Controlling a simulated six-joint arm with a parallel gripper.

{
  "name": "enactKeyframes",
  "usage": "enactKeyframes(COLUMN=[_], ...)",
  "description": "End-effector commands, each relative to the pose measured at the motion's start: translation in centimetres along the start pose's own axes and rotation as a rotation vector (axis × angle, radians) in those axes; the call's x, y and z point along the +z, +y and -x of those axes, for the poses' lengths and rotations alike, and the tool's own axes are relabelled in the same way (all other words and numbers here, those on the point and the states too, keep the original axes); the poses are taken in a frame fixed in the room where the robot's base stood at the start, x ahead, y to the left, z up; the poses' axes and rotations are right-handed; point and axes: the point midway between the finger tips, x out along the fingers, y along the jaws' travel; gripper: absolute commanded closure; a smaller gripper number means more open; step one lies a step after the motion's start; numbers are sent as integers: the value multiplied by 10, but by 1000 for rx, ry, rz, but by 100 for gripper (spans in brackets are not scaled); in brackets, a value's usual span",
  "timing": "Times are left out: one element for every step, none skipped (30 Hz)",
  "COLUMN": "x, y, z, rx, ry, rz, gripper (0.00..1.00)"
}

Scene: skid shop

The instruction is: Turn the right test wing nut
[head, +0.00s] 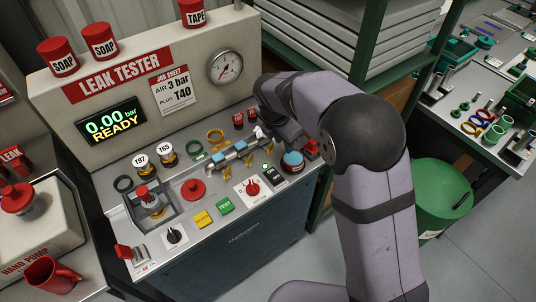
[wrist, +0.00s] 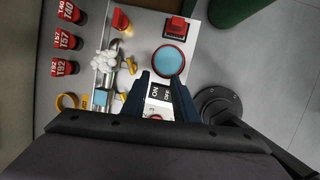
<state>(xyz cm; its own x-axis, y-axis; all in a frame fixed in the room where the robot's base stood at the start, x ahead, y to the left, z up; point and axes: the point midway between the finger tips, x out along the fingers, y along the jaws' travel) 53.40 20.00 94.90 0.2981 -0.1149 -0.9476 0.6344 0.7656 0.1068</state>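Two small yellow wing-shaped pieces show in the wrist view beside the test pipe, one (wrist: 131,66) close to white foam (wrist: 105,62) and one (wrist: 122,97) near a light-blue block (wrist: 101,97). The first appears to be the right wing nut. In the head view my arm largely hides the gripper.
A blue round button (wrist: 170,60) and a red square button (wrist: 176,27) are close to the fingers. Red labelled plugs (wrist: 67,40) stand along the other side of the pipe. The tester display (head: 112,121) reads 0.00 bar READY. A green bin (head: 442,190) stands right.

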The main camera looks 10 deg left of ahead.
Motion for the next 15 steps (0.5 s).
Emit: enactKeyframes(x=[-10,-14,-18,-21,-23,-26,-27,-29,-30,-30,-31,-31,-31,-30,-30], y=[16,24,32,38,43,48,51,54,56,57,58,59,59,59,59], z=[-13,-16,-19,-21,-22,-24,-25,-26,-26,-26,-26,-26,-26,-26,-27], rx=[14,20,28,33,37,40,43,45,46,47,48,48,49,48,48], ry=[-12,-20,-29,-35,-41,-48,-52,-55,-58,-59,-60,-61,-62,-61,-61], rz=[108,166,234,277,315,357,383,402,423,433,439,444,445,446,445], gripper=[73,73,73,73,73,73,73,73,73,73,73,73,73,73,73])
